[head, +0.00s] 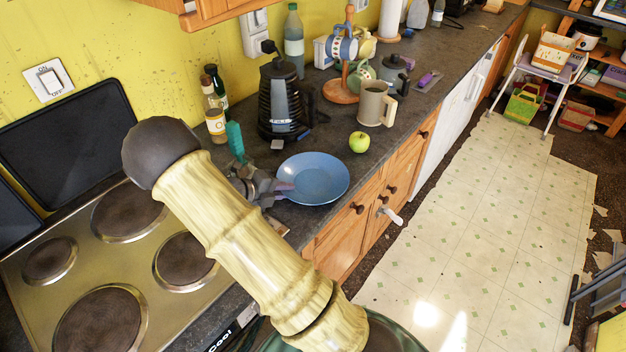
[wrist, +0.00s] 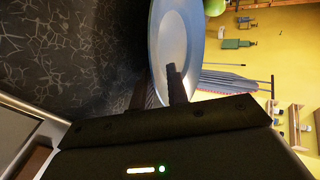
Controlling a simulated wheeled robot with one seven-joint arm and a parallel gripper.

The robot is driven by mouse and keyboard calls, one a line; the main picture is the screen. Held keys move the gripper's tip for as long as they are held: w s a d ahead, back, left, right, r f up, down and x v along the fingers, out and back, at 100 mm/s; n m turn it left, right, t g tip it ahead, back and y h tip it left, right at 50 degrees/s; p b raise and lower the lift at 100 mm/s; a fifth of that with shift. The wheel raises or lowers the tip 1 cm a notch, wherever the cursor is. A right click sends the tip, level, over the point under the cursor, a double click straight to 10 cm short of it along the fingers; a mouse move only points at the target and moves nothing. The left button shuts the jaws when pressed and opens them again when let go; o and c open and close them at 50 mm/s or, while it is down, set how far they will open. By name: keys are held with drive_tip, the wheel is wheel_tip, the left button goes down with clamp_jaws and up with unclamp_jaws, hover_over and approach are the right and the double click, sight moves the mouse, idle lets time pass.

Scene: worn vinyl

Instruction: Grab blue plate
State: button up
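The blue plate (head: 318,176) is a round, shallow dish at the front edge of the dark counter, right of the stove. My gripper (head: 280,187) is at the plate's left rim. In the wrist view, the plate (wrist: 174,40) stands edge-on in the rolled picture. My gripper's two dark fingers (wrist: 160,94) lie on either side of its near rim, one over the dish's inner face, the other on its underside. The gap between them is narrow, but I cannot tell whether both press on the rim. Whether the plate touches the counter is also unclear.
A green apple (head: 359,142) and a beige mug (head: 375,103) stand beyond the plate. A black kettle (head: 280,98) and bottles (head: 214,112) stand behind my gripper. The stove (head: 110,255) is at left. Open floor (head: 465,225) lies right of the cabinets.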

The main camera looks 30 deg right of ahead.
clamp_jaws()
drive_tip(key=shift+r, duration=0.1)
wheel_tip(320, 180, up, 10)
idle(0.5)
idle(0.5)
